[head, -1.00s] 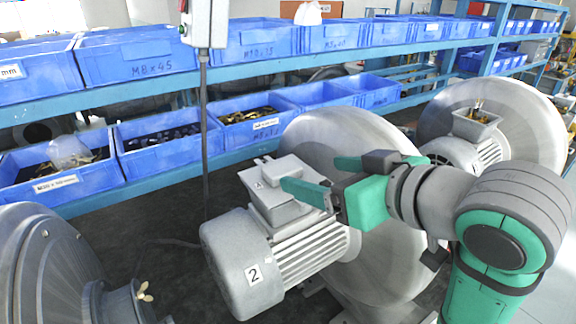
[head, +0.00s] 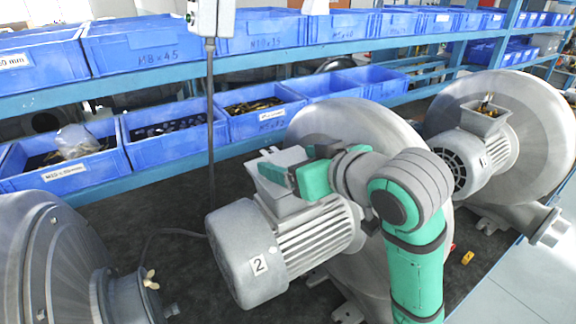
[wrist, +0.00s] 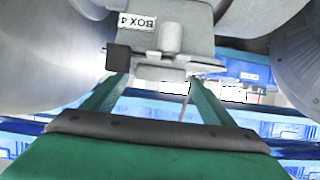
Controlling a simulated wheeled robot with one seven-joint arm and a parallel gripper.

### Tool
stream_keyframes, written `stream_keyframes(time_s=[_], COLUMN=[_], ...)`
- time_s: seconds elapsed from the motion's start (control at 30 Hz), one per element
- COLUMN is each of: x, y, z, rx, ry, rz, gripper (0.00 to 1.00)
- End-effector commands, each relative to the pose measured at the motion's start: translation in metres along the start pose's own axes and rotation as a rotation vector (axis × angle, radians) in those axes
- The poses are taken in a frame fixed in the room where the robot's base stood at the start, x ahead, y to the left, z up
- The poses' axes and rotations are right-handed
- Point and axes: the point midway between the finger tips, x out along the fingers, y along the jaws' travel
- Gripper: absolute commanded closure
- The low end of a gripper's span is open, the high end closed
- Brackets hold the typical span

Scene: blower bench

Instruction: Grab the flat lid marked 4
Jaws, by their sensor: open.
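A grey box sits on top of the motor marked 2 (head: 258,264). In the wrist view this box (wrist: 196,40) carries an upside-down label reading BOX 4 (wrist: 137,23). A flat grey lid (wrist: 150,72) shows at its edge, between my fingers; a small knob-like part stands beside it. My gripper (wrist: 155,78) is open, one finger on each side of the lid's edge. In the head view my gripper (head: 297,165) is at the box top and hides part of the lid. I cannot tell whether the fingers touch it.
A second blower motor (head: 472,150) stands at the right and a large grey housing (head: 45,260) at the left. Blue bins (head: 170,140) line the shelf behind. A hanging cable (head: 211,120) runs down behind the box. A small yellow item (head: 468,258) lies at the right.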

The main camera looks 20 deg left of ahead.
Motion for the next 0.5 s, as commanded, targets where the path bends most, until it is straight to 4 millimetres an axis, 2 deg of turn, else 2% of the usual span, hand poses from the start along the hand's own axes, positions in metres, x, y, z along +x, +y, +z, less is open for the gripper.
stream_keyframes(time_s=[0.2, 0.27, 0.4, 0.5], x=[0.0006, 0.0005, 0.0003, 0.0001], y=[0.0006, 0.0007, 0.0008, 0.0008], z=[0.0000, 0.0000, 0.0001, -0.0001], rx=[0.000, 0.000, 0.001, 0.001], ry=[0.000, 0.000, 0.000, 0.001], rz=[0.001, 0.001, 0.002, 0.002], gripper=[0.22, 0.34, 0.67, 0.70])
